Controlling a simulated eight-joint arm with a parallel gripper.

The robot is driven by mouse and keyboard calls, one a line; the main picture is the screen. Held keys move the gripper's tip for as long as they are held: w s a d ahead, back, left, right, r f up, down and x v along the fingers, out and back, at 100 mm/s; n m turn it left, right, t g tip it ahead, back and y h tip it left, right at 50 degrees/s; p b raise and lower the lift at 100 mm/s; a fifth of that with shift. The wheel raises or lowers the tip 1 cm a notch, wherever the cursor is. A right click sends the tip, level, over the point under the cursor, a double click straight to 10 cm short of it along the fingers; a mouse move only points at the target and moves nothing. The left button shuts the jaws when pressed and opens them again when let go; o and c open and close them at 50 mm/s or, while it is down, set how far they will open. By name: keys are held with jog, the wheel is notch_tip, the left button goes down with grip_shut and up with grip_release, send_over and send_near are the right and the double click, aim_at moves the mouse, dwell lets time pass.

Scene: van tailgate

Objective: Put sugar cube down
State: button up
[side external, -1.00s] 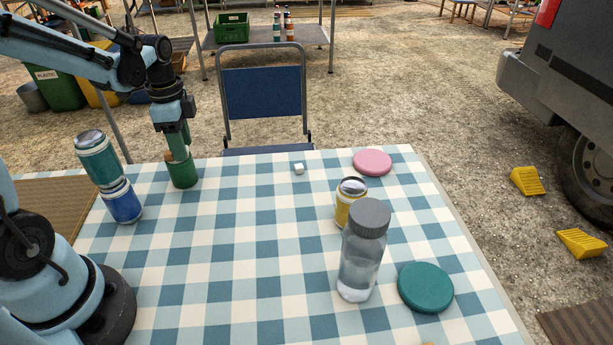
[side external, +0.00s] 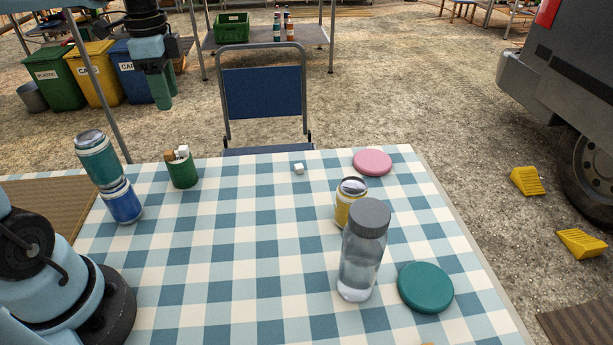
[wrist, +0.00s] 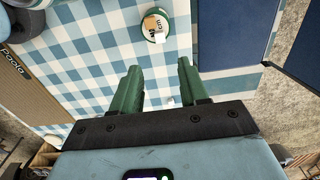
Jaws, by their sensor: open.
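A small white sugar cube (side external: 299,169) lies on the checked tablecloth near its far edge, right of a dark green cup (side external: 183,173). A brown piece and a white piece (side external: 184,151) stick up from the cup; I cannot tell whether the white piece is sugar. My gripper (side external: 163,106) is raised well above the table, above and slightly left of the cup. In the wrist view my gripper (wrist: 158,68) has its two green fingers apart with nothing held between them, and the cup (wrist: 156,28) shows beyond the fingertips.
A teal can (side external: 98,160) is stacked on a blue can (side external: 122,203) left of the cup. A yellow can (side external: 347,207), a clear bottle (side external: 360,265), a pink disc (side external: 372,163) and a teal disc (side external: 426,287) stand to the right. The cloth's middle is clear.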

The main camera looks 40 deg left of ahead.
jog(key=s+d+f+n+t, duration=0.1)
jog(key=d+f+n+t, duration=0.1)
jog(key=d, duration=0.5)
jog(key=s+d+f+n+t, duration=0.1)
jog(key=d+f+n+t, duration=0.2)
jog(key=d+n+t, duration=0.2)
jog(key=shift+s+d+f+n, duration=0.2)
jog(key=shift+s+d+n, duration=0.2)
jog(key=shift+d+n, duration=0.7)
